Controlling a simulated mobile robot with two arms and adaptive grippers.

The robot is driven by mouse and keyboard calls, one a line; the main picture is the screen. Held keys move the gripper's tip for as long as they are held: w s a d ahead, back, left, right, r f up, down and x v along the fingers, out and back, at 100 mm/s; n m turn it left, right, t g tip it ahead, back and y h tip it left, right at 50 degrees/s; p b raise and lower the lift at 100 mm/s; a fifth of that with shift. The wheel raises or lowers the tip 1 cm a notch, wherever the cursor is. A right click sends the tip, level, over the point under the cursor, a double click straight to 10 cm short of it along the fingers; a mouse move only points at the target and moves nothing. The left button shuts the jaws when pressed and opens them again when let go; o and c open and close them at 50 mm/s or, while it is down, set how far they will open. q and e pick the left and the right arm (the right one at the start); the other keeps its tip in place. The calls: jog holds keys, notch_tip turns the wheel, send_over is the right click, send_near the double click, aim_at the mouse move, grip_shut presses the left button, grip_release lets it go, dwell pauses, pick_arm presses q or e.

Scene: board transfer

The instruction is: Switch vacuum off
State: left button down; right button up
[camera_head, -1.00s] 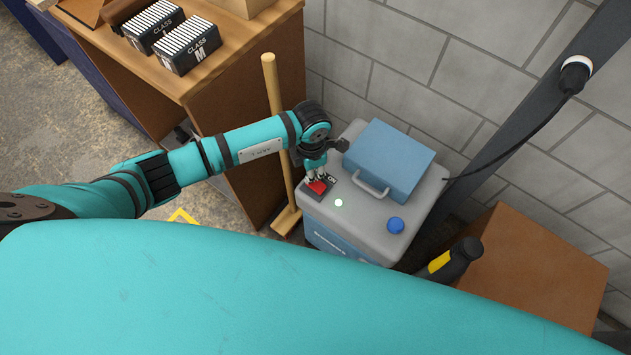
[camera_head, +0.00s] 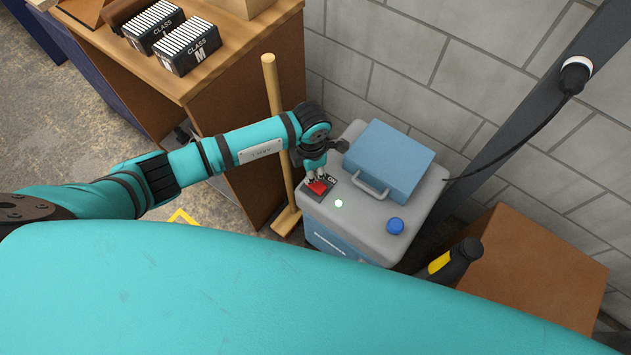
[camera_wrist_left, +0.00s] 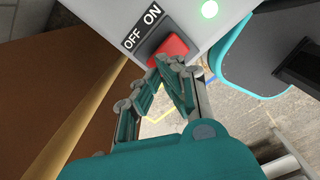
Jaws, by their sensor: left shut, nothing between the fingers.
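The vacuum (camera_head: 360,226) is a grey-topped box with a blue lid and a handle, standing against the wall. Its red switch (camera_head: 318,187) sits in a dark housing at the left corner of the top. In the left wrist view the red switch (camera_wrist_left: 170,51) lies beside a label (camera_wrist_left: 141,28) reading OFF and ON. A green light (camera_wrist_left: 209,9) glows near it. My left gripper (camera_head: 317,176) is shut and empty, its fingertips right at the switch; whether they touch it I cannot tell. My right gripper is not in view.
A wooden broom or pole (camera_head: 272,100) stands just left of the vacuum. A black cable (camera_head: 525,137) runs from the vacuum to a wall socket. A brown box (camera_head: 540,262) stands at the right.

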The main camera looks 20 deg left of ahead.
pick_arm(q)
jog(key=shift+f+b, duration=0.7)
jog(key=shift+f, duration=0.15)
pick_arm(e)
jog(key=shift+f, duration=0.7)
pick_arm(q)
jog(key=shift+f+b, duration=0.45)
jog(key=shift+f, duration=0.05)
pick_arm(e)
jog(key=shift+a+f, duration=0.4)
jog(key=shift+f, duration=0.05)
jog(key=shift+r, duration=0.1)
pick_arm(q)
notch_tip(320, 180, up, 3)
jog(key=p, duration=0.2)
jog(key=shift+r+p, duration=0.1)
jog(key=shift+p, duration=0.25)
notch_tip(320, 180, up, 3)
jog(key=shift+f+p, duration=0.15)
jog(key=shift+p, duration=0.9)
jog(key=shift+r+p, duration=0.4)
jog(key=shift+r, duration=0.2)
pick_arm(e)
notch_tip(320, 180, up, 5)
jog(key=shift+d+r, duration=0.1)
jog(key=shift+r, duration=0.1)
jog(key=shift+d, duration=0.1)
